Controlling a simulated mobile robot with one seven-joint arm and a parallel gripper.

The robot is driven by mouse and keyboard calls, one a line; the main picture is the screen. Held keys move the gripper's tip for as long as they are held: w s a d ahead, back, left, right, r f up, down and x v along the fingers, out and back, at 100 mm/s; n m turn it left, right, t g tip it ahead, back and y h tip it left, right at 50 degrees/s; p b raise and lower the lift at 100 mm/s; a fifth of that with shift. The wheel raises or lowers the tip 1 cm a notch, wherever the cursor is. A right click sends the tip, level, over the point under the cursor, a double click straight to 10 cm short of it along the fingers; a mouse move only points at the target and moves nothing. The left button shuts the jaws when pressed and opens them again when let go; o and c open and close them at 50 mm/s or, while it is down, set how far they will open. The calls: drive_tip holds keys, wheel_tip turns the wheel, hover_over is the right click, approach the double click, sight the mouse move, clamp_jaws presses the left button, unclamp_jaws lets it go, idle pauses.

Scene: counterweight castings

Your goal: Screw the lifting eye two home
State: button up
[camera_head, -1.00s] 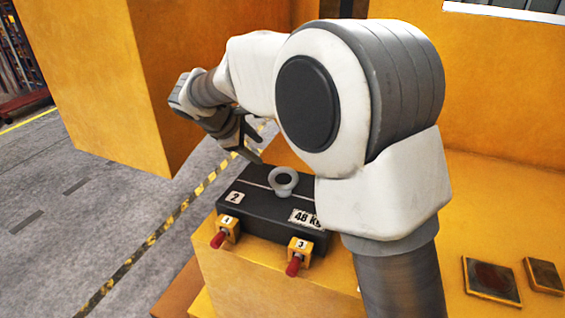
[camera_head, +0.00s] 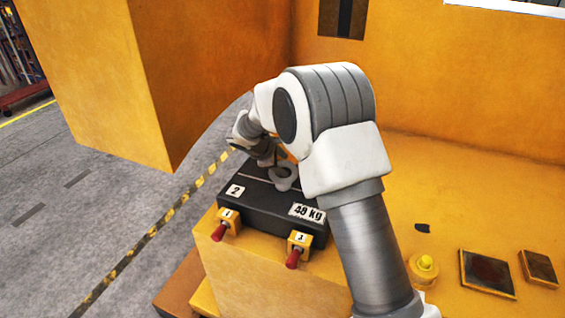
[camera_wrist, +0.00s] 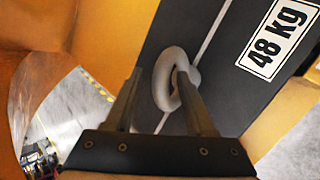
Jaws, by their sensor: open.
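The grey lifting eye (camera_head: 285,179) stands on top of the dark casting (camera_head: 262,210), which is marked 2 and 48 kg. In the wrist view the eye (camera_wrist: 165,92) is a ring beside a pale line on the casting (camera_wrist: 225,75). My gripper (camera_wrist: 158,74) is open, with one finger on each side of the eye in the picture. The right finger overlaps the ring; I cannot tell if it touches. In the head view my gripper (camera_head: 268,158) is just behind the eye, partly hidden by my arm. The eye's threaded shank is hidden.
Two yellow clamps with red handles, left (camera_head: 224,226) and right (camera_head: 298,246), sit at the casting's front edge on the yellow block (camera_head: 262,280). A yellow button (camera_head: 424,265) and dark plates (camera_head: 488,273) are at right. A tall yellow block (camera_head: 100,80) stands at left.

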drive_tip(key=shift+w+f, duration=0.1)
clamp_jaws()
idle(0.4)
drive_tip(key=shift+m+g+h, duration=0.3)
drive_tip(key=shift+m+h, duration=0.1)
drive_tip(key=shift+m, duration=0.4)
drive_tip(key=shift+m+g+h, duration=0.7)
drive_tip(key=shift+m+g, duration=0.2)
drive_tip(key=shift+m, duration=0.7)
unclamp_jaws()
